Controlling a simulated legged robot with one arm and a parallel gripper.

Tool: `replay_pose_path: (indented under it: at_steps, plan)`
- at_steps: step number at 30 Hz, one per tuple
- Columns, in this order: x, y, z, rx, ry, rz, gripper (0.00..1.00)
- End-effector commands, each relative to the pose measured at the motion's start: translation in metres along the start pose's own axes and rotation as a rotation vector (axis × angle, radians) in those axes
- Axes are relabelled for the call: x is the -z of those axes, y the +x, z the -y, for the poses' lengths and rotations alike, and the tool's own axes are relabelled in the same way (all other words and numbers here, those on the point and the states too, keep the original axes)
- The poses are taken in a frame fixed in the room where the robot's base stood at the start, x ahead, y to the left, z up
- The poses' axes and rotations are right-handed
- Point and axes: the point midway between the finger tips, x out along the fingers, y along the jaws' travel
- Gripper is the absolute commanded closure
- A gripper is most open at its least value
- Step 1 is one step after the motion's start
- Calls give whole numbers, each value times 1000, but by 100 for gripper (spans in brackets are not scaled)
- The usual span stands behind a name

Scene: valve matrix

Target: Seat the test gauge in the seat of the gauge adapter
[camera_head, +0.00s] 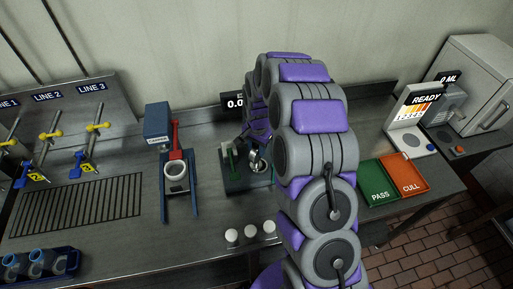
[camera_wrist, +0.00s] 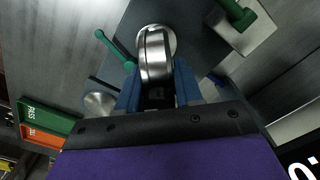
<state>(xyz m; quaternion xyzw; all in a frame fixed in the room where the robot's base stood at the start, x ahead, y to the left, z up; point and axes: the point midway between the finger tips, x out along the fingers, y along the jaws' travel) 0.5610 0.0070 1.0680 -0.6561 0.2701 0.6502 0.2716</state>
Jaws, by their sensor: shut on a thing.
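The test gauge (camera_wrist: 157,60) is a shiny metal round body, seen edge-on between the blue fingers of my gripper (camera_wrist: 157,90) in the wrist view. My gripper is shut on it. A pale round seat (camera_wrist: 172,37) shows just behind the gauge; I cannot tell whether the gauge touches it or is in it. The gauge (camera_head: 257,160) shows there as a small shiny round thing over the adapter. My arm partly hides the adapter.
PASS (camera_head: 377,185) and CULL (camera_head: 408,174) trays are at right.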

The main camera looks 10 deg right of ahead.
Motion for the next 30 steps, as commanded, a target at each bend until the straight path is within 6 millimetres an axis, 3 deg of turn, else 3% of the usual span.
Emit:
replay_pose_path:
  at_steps: [4,5,12,23,30]
  plan:
    - [1,5,-4,-10,-1,8,100]
    - [1,5,-4,-10,-1,8,62]
    - [-5,3,0,-10,-1,2,40]
    - [-3,-5,0,-8,0,1,40]
    - [0,-50,-2,-2,0,-3,40]
